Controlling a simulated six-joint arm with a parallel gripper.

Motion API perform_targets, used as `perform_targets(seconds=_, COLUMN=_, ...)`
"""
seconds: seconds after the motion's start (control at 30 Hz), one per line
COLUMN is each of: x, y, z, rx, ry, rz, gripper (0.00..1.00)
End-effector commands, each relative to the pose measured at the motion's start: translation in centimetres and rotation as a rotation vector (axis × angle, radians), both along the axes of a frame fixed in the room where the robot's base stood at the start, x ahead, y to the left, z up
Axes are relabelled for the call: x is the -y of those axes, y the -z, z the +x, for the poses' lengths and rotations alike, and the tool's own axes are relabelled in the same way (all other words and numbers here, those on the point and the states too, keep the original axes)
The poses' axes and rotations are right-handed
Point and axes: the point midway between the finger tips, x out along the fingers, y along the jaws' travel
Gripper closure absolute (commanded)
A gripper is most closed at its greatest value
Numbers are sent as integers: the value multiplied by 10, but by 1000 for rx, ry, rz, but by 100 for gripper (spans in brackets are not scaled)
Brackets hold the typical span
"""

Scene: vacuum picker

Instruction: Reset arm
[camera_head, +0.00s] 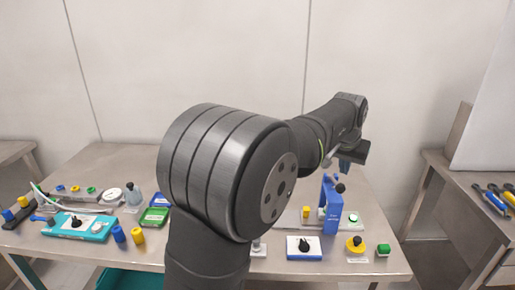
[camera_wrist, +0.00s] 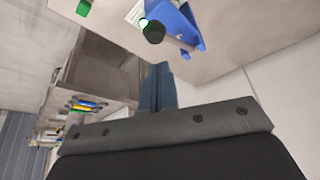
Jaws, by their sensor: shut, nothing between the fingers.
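My arm rises in front of the table in the head view and reaches to the right. My gripper (camera_head: 343,166) hangs at its end, above the right part of the table and just above a blue stand (camera_head: 332,204) with a black knob. In the wrist view my gripper's dark blue fingers (camera_wrist: 157,88) are together, with nothing between them. The blue stand (camera_wrist: 180,22) with its black knob lies beyond the fingertips there, apart from them. My arm hides the middle of the table.
The steel table (camera_head: 120,165) holds a teal device (camera_head: 78,226), a green box (camera_head: 154,216), blue and yellow caps, a white-and-blue box (camera_head: 304,247), a yellow knob (camera_head: 355,245) and a green button block (camera_head: 383,249). A side bench (camera_head: 455,195) with tools stands right. A plain wall is behind.

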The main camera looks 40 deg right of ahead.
Motion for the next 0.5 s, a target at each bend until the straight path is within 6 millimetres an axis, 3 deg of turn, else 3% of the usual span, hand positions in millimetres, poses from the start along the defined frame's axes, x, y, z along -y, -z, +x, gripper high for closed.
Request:
perform_targets(seconds=0.3, x=0, y=33, z=0, rx=0, ry=0, rz=1, gripper=100)
perform_targets(seconds=0.5, x=0, y=36, z=0, rx=0, ry=0, rz=0, gripper=100)
